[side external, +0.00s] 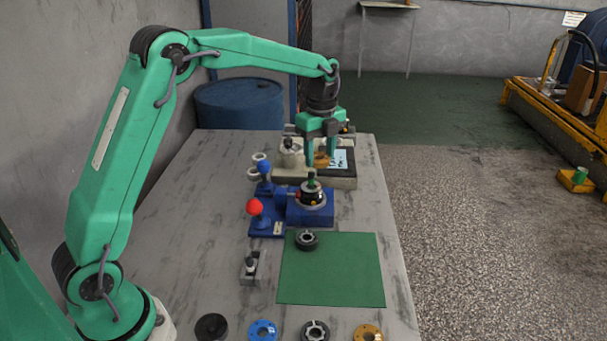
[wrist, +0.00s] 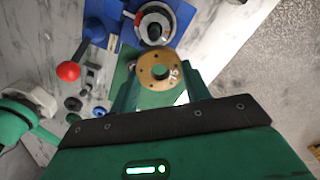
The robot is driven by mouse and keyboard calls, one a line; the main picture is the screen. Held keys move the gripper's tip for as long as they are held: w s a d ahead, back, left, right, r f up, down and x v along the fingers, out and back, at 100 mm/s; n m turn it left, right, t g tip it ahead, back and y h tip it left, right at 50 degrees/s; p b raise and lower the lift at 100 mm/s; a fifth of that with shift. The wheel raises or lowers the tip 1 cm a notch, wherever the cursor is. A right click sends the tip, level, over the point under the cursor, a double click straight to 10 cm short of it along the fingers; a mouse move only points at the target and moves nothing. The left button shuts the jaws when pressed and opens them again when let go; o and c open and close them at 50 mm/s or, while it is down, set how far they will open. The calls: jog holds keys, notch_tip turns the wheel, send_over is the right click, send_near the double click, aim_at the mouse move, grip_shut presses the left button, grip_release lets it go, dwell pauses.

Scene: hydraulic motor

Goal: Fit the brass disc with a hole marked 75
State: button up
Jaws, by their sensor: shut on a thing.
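The brass disc marked 75 (wrist: 147,72) is in the wrist view, with a central hole and small holes around it. It also shows in the side view (side external: 321,161). My gripper (side external: 322,155) is shut on it and holds it in the air between the two green fingers. The blue motor (side external: 318,216) stands on the table, with a dark round top and a green-tipped upright part. In the side view the disc appears above and beyond this part. The motor's round top also shows in the wrist view (wrist: 155,22), apart from the disc.
A pale fixture (side external: 342,183) is behind. A dark ring (side external: 307,240) lies on the green mat (side external: 335,282). Another brass disc (side external: 368,333) and a blue disc (side external: 262,331) lie in front.

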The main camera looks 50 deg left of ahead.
aim_at(312, 173)
jog(key=shift+w+a+r+n, duration=0.1)
jog(key=shift+a+r+n, duration=0.05)
jog(key=shift+a, duration=0.55)
jog(key=shift+a+r+n, duration=0.15)
jog(key=shift+a, duration=0.55)
jog(key=shift+f, duration=0.2)
jog(key=shift+f, duration=1.55)
jog(key=shift+f, duration=2.65)
dwell(1.7)
jog(key=o, duration=1.2)
